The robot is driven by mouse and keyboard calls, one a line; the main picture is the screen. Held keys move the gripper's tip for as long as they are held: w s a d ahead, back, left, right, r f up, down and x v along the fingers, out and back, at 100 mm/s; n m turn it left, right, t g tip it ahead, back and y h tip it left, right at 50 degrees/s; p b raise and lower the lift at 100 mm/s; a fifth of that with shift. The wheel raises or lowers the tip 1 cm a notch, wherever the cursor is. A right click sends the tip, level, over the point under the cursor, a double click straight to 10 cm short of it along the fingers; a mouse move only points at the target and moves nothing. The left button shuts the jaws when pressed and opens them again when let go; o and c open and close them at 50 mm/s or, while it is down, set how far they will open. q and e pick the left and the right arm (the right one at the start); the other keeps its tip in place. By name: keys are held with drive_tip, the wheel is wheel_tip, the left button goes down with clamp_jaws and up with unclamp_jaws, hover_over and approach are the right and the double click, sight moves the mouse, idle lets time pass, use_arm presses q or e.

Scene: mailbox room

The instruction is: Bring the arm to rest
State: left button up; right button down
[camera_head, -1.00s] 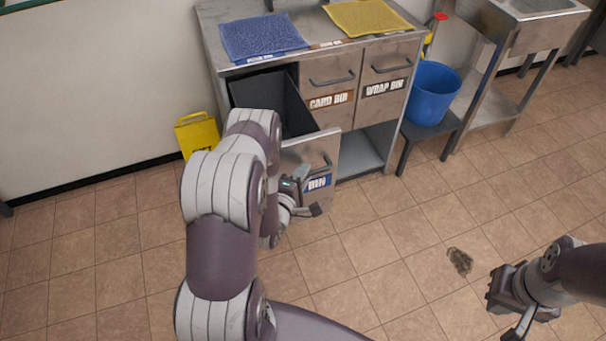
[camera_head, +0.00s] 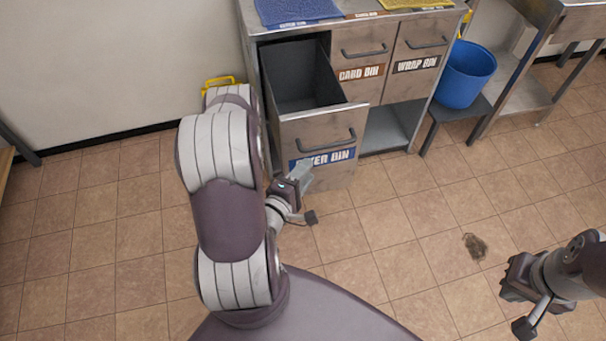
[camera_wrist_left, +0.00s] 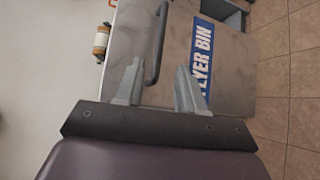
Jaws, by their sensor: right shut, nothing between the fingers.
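My left gripper (camera_head: 301,177) is in front of the pulled-out flyer bin drawer (camera_head: 300,130), low by its labelled front. In the left wrist view, the two fingers (camera_wrist_left: 160,88) stand apart with nothing held between them. The drawer's bar handle (camera_wrist_left: 157,45) is just beyond them; I cannot tell if a finger touches it. The drawer looks empty inside. My left arm bends across the middle of the head view. My right gripper (camera_head: 515,279) is shut and empty at the right, above the tiled floor.
The steel cabinet (camera_head: 375,70) has closed card and wrap drawers, with blue and yellow mats on top. A blue bucket (camera_head: 467,74) stands on a low stand. Open floor lies left and centre-right.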

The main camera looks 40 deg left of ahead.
use_arm(q)
drive_tip(key=shift+s, duration=0.4)
